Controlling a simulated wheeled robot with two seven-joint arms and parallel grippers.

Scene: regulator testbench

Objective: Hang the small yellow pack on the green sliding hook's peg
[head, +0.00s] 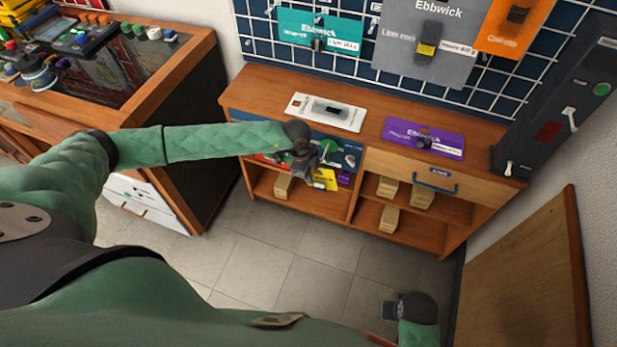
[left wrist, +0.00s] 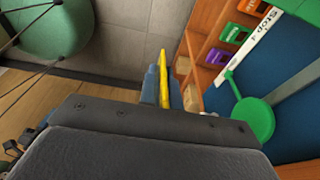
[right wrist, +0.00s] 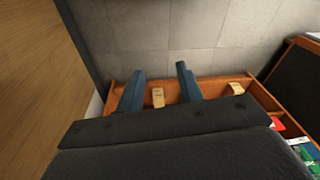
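My left gripper (head: 308,162) is shut on the small yellow pack (head: 325,180), in front of the shelf unit's left bay. In the left wrist view the yellow pack (left wrist: 164,78) shows edge-on between the blue fingers (left wrist: 162,88). A green round part with a thin stem (left wrist: 253,118), likely the sliding hook, stands at a blue panel to the right of the pack, apart from it. Its peg is not clear. My right gripper (head: 388,310) is low at the right; the right wrist view shows its fingers (right wrist: 160,88) apart with nothing between them.
The wooden shelf unit (head: 235,101) holds small boxes (head: 388,187). A white card (head: 327,111) and a purple card (head: 425,138) lie on top. A wire grid with hanging packs stands behind. A wooden board (head: 530,270) is at the right; the tiled floor (head: 265,265) is clear.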

